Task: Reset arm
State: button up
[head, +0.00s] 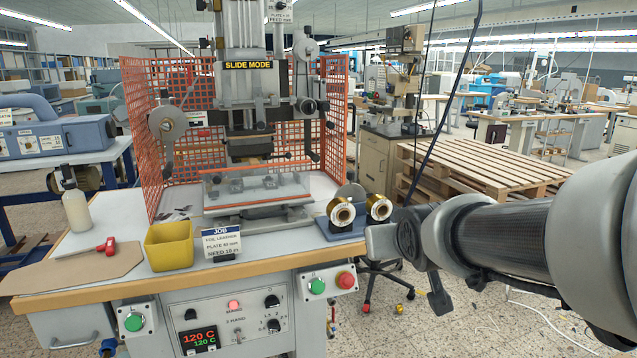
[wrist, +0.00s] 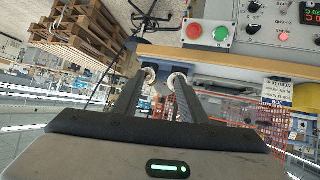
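My gripper (wrist: 157,88) is open in the wrist view, with its two dark fingers apart and nothing visibly held between them. In the head view my arm reaches in from the right, its end beside the right edge of the press table (head: 110,282); the fingertips are hard to make out there. Two gold foil rolls, a left one (head: 341,213) and a right one (head: 378,207), stand on a blue base (head: 345,232) near that edge. In the wrist view the rolls show just beyond the fingertips, partly hidden by them.
A yellow bin (head: 169,247), a job card (head: 221,243), a bottle (head: 76,208) and a red-handled tool (head: 107,246) are on the table. Wooden pallets (head: 485,165) are stacked behind my arm.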

jog(key=s+f+g+p, duration=0.2)
jog(key=s+g, duration=0.4)
jog(key=s, duration=1.6)
notch_tip(320, 180, up, 17)
jog(key=p, duration=1.7)
jog(key=shift+a+m+y, duration=0.2)
jog(key=shift+m+y, duration=0.1)
jog(key=shift+m, duration=0.1)
